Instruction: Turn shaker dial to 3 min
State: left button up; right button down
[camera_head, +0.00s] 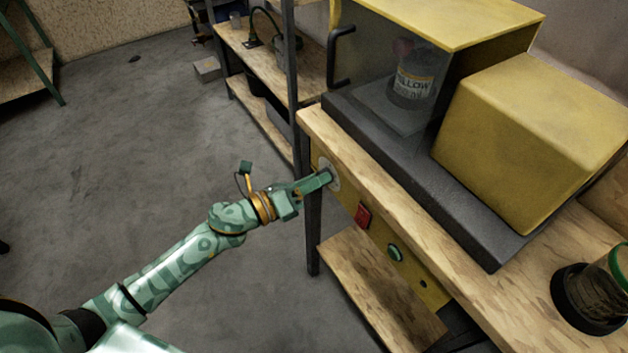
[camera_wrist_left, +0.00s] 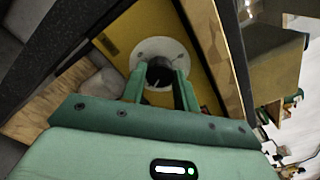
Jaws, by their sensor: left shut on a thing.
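The shaker dial is a dark round knob (camera_wrist_left: 158,74) on a pale round plate (camera_wrist_left: 150,48), set in a yellow front panel (camera_wrist_left: 118,32). My left gripper (camera_head: 328,176) reaches this panel at its left end in the head view. In the left wrist view, the left gripper's two fingers (camera_wrist_left: 160,88) are shut on the knob, one on each side. A light pointer line shows on the knob. The dial's markings are too small to read. The shaker (camera_head: 420,130) is a yellow-framed machine on a dark base, with a labelled jar (camera_head: 412,84) inside. My right gripper is not in view.
A red switch (camera_head: 362,215) and a green button (camera_head: 395,252) sit on the panel right of the dial. The wooden bench edge (camera_head: 400,205) runs just above it. A lidded jar (camera_head: 595,295) stands on the bench at right. Grey floor (camera_head: 130,150) is clear at left.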

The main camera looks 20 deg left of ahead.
pick_arm(q)
jog(key=shift+s+f, duration=0.1)
jog(key=shift+f, duration=0.05)
dwell(0.3)
jog(key=o, duration=1)
jog(key=v, duration=1.6)
jog(key=shift+s+a+p, duration=0.1)
jog(key=shift+a+p, duration=0.05)
jog(key=shift+p, duration=0.25)
